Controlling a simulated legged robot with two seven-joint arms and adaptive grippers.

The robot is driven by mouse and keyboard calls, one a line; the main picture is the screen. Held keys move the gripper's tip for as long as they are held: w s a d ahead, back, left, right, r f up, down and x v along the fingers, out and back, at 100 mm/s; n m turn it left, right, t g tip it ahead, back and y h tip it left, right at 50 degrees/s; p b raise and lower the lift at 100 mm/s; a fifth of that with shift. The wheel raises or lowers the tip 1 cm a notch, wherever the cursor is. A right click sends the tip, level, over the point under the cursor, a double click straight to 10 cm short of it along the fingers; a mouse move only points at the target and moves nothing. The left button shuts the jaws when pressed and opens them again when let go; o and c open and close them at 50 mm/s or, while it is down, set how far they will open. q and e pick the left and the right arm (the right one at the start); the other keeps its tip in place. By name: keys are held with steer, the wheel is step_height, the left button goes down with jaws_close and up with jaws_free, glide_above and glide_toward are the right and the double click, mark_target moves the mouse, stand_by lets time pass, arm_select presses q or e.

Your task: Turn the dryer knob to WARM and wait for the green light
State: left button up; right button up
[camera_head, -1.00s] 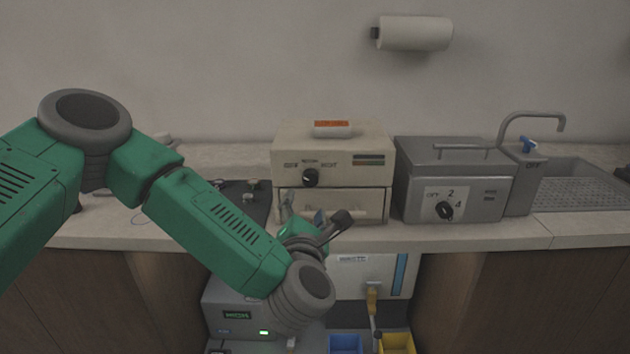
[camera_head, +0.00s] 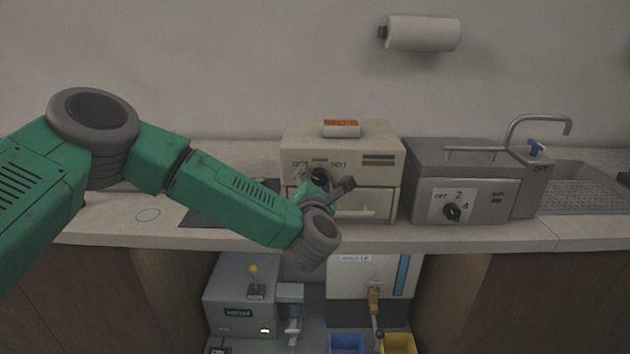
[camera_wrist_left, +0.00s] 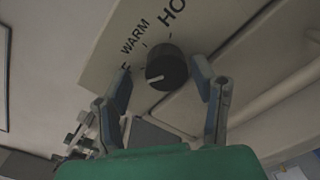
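The dryer (camera_head: 300,140) is a beige box on the counter with OFF, WARM and HOT marks above its black knob (camera_head: 320,176). In the left wrist view the knob (camera_wrist_left: 167,66) shows large, its white pointer line toward the OFF side, away from WARM. My left gripper (camera_head: 330,185) is in front of the dryer, partly covering the dial in the head view. In the left wrist view my left gripper (camera_wrist_left: 161,69) is open, with one finger on each side of the knob and visible gaps. I see no lit green lamp on the dryer. My right gripper is out of view.
A grey bath unit (camera_head: 425,180) with its own knob stands right of the dryer, beside a sink (camera_head: 580,185). The dryer's drawer handle (camera_head: 355,211) lies below the knob. Below the counter are a grey machine (camera_head: 225,290) and blue (camera_head: 346,344) and yellow bins (camera_head: 400,343).

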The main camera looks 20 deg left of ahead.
arm_select(q)
steer(key=c, duration=0.6)
steer(key=shift+w+d, duration=0.15)
steer(key=shift+d, duration=0.15)
steer(key=c, duration=0.4)
steer(key=shift+d+r, duration=0.15)
steer(key=shift+d, duration=0.4)
steer(key=shift+a, duration=0.1)
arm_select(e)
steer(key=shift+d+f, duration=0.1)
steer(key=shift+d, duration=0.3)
arm_select(q)
steer(key=shift+a, duration=0.15)
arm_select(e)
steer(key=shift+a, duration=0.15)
